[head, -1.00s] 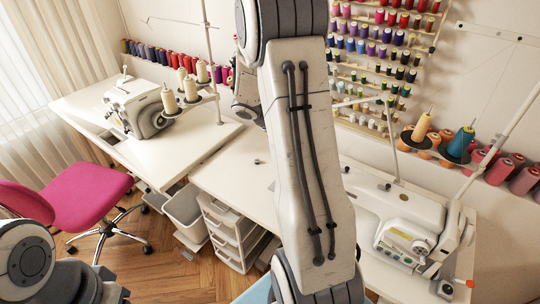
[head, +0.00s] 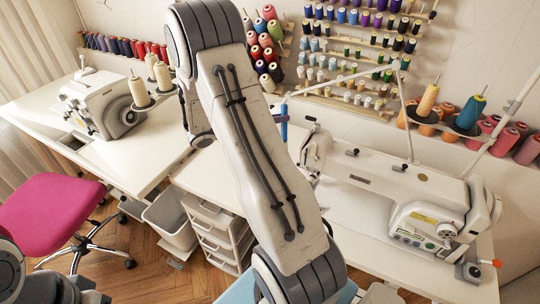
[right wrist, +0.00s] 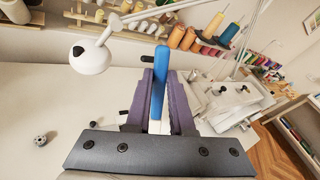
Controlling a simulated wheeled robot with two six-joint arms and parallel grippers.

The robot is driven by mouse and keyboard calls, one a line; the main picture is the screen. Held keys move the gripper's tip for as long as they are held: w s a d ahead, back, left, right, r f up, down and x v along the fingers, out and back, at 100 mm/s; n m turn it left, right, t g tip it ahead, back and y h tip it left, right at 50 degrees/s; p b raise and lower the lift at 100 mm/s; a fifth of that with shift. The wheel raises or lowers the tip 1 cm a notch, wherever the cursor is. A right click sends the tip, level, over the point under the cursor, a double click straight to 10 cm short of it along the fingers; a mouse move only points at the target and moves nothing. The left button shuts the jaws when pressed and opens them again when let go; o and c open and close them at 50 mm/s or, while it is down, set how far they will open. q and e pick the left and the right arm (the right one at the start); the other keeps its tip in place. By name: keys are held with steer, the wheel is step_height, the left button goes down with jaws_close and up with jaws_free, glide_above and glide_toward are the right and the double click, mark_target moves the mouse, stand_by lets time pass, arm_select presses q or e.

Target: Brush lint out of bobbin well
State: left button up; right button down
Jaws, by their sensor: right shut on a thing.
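My right gripper (right wrist: 158,105) is shut on a brush with a blue handle (right wrist: 161,68); a pale part of it shows between the purple finger pads. In the head view the blue handle (head: 284,122) stands upright just right of my arm, left of the white sewing machine (head: 405,190); my arm hides most of the gripper. The machine also shows in the right wrist view (right wrist: 232,100). The bobbin well and any lint cannot be made out. A small round metal part (right wrist: 41,140) lies on the white table in the right wrist view. My left gripper is out of view.
A second machine (head: 105,105) stands on the left table. A pink chair (head: 45,210) and a drawer unit (head: 212,230) stand below. A thread rack (head: 355,60) lines the wall. A white round-headed fixture (right wrist: 90,57) is close to the gripper. Bare table lies at left in the wrist view.

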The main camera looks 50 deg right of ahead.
steer(key=shift+w+a+f+g+h+b, duration=0.15)
steer(key=shift+f+h+b, duration=0.25)
steer(key=shift+f+b, duration=2.5)
steer(key=shift+w+d+f+g+h+b, duration=0.1)
steer(key=shift+f+h+b, duration=0.3)
steer(key=shift+f+b, duration=2.5)
steer(key=shift+w+a+f+g+h+b, duration=0.15)
steer(key=shift+f+h+b, duration=0.25)
steer(key=shift+f+b, duration=2.5)
steer(key=shift+d+f+p, duration=0.1)
steer(key=shift+f+p, duration=0.5)
steer(key=shift+p, duration=0.05)
steer(key=shift+f, duration=0.25)
steer(key=shift+w+d+p, duration=0.15)
steer(key=shift+w+d, duration=0.05)
steer(key=shift+d, duration=0.5)
steer(key=shift+w+d+p, duration=0.1)
steer(key=shift+w+d, duration=0.15)
steer(key=shift+d, duration=0.45)
steer(key=shift+w+d+p, duration=0.15)
steer(key=shift+w+d, duration=0.05)
steer(key=shift+d, duration=0.5)
steer(key=shift+f, duration=0.1)
steer(key=shift+a, duration=0.15)
